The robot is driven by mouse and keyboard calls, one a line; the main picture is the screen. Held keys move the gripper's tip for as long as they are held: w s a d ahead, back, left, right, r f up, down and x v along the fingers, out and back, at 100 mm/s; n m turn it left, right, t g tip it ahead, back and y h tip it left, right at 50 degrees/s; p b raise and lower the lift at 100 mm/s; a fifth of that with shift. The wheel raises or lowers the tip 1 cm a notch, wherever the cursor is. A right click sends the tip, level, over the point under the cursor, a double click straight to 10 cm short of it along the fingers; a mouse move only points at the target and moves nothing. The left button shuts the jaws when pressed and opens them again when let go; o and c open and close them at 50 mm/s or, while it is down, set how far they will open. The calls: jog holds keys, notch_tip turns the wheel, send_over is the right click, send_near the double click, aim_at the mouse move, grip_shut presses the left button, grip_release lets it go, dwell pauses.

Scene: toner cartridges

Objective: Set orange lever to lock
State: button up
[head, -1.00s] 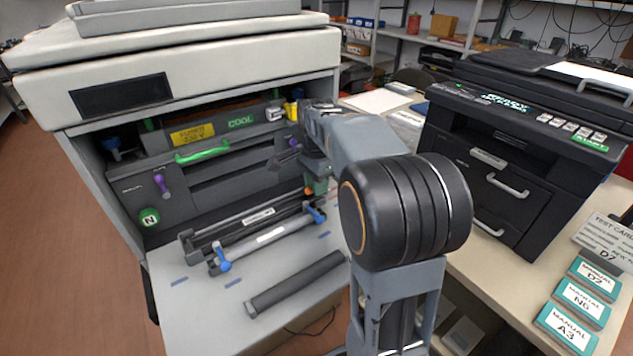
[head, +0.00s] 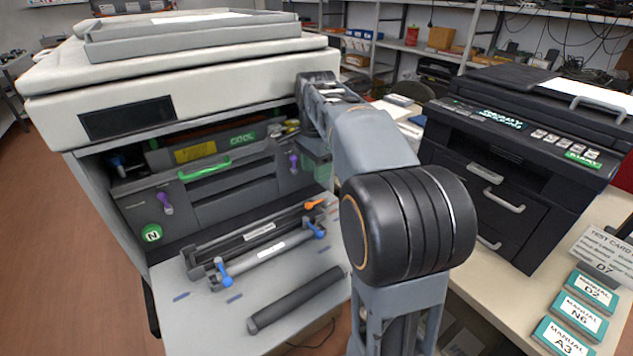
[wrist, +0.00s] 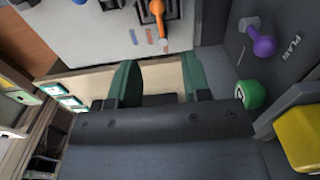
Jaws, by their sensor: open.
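The orange lever (head: 314,204) sits at the right end of the long dark cartridge unit (head: 222,249) on the printer's open lower tray. In the wrist view the orange lever (wrist: 158,20) is near the top edge, beyond the fingertips and apart from them. My gripper (head: 318,170) hangs above and behind the lever in the head view, near the printer's right side. In the wrist view my gripper (wrist: 162,80) has its two green fingers spread, with nothing between them. I cannot read any lock marking beside the lever.
A blue-ended roller unit (head: 268,254) and a loose dark roller (head: 296,299) lie in front. A purple lever (head: 293,163) is on the printer's inner panel at right, another (head: 165,202) at left. In the wrist view a yellow part (wrist: 300,138) is close at right.

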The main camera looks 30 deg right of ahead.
jog(key=shift+r+p, duration=0.4)
jog(key=shift+r, duration=1.95)
